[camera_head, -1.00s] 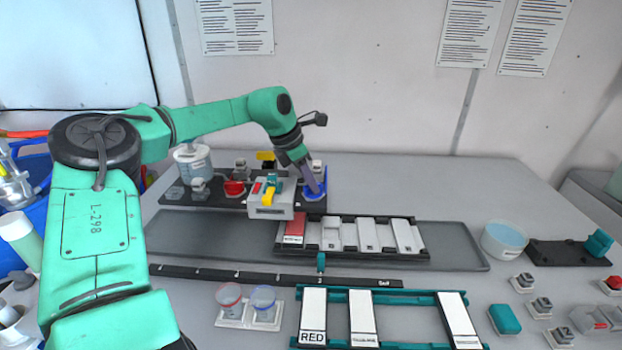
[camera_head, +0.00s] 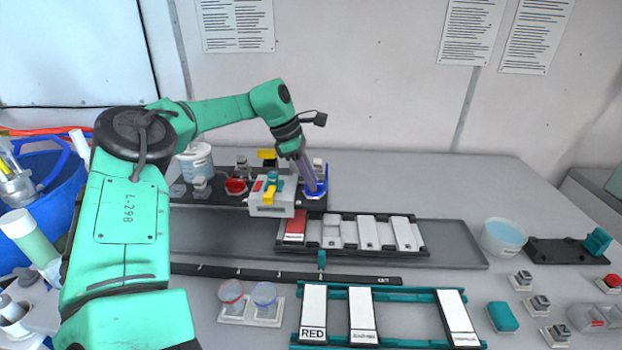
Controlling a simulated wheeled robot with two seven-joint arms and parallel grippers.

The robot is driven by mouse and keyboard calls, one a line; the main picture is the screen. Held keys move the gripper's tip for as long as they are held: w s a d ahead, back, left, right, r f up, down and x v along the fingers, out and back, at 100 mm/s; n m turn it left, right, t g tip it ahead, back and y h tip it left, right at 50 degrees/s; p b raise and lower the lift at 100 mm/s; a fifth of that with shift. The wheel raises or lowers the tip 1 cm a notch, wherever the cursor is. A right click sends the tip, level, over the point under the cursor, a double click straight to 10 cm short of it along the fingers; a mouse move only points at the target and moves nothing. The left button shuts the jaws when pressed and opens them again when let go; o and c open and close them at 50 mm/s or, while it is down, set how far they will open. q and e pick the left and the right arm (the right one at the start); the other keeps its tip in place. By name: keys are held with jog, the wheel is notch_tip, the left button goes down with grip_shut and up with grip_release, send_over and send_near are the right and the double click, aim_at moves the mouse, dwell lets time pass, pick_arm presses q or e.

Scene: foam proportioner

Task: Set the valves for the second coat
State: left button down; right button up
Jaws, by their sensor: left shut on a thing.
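My left gripper (camera_head: 314,188) points down at the right end of the dark valve board (camera_head: 217,200). It is shut on the blue valve knob (camera_head: 315,191) there, and its fingers partly hide the knob. A red valve knob (camera_head: 235,186) sits further left on the same board. A grey box (camera_head: 270,197) with yellow, red and teal parts on top stands between them. A yellow handle (camera_head: 267,154) shows behind the box. My right gripper is not in view.
A long grey tray (camera_head: 455,245) holds a rack with a red panel (camera_head: 295,227) and white panels. In front lie a teal frame (camera_head: 405,293) with labelled white strips and two small cups (camera_head: 264,295). A blue bucket (camera_head: 50,200) stands at left. Small switches (camera_head: 541,303) lie at right.

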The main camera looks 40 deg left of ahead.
pick_arm(q)
jog(key=shift+r, duration=0.1)
jog(key=c, duration=0.8)
grip_release()
jog(key=shift+a, duration=0.1)
jog(key=shift+o, duration=0.2)
jog(key=v, duration=1.4)
jog(key=shift+r, duration=0.3)
jog(key=shift+f, duration=0.1)
